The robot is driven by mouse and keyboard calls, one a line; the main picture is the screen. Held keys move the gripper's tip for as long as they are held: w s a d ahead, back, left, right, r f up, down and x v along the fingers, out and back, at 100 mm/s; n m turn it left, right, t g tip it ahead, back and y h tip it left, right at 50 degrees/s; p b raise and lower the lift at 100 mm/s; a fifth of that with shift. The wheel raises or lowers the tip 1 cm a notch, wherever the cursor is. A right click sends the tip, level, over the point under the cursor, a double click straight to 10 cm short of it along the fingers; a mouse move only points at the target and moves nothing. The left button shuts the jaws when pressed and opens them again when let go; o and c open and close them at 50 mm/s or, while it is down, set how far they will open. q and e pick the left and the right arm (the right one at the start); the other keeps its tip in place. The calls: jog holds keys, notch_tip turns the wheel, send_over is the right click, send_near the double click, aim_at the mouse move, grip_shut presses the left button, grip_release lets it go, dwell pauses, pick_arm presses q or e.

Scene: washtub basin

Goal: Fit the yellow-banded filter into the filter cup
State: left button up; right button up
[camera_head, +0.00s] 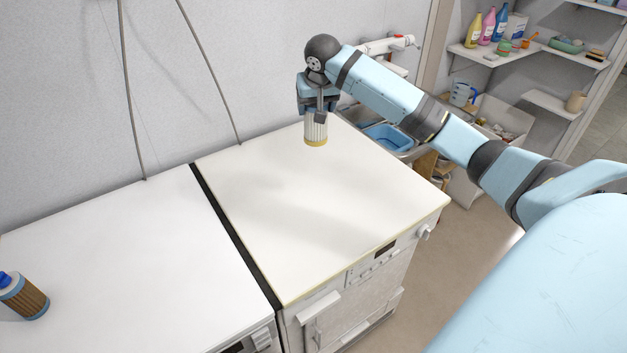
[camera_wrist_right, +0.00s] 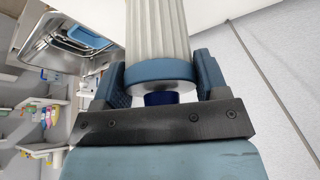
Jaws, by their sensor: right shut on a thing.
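The yellow-banded filter (camera_head: 316,129) is a pale pleated cylinder with a yellow band at its lower end. My right gripper (camera_head: 318,109) is shut on its upper end and holds it upright near the back right corner of the right machine top. In the right wrist view the filter (camera_wrist_right: 158,32) shows a blue end cap and a dark blue knob, between the two fingers of the gripper (camera_wrist_right: 160,82). I cannot tell whether its lower end touches the surface. I cannot make out a filter cup. My left gripper is out of view.
The right machine top (camera_head: 310,215) is otherwise bare. A sink with a blue basin (camera_head: 388,138) lies behind right. Shelves with bottles (camera_head: 473,30) stand beyond.

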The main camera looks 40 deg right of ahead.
notch_tip(320, 180, down, 20)
jog(key=p, duration=0.1)
jog(key=shift+d, duration=0.15)
jog(key=shift+p, duration=0.3)
jog(key=o, duration=1.2)
jog(key=shift+c, duration=0.2)
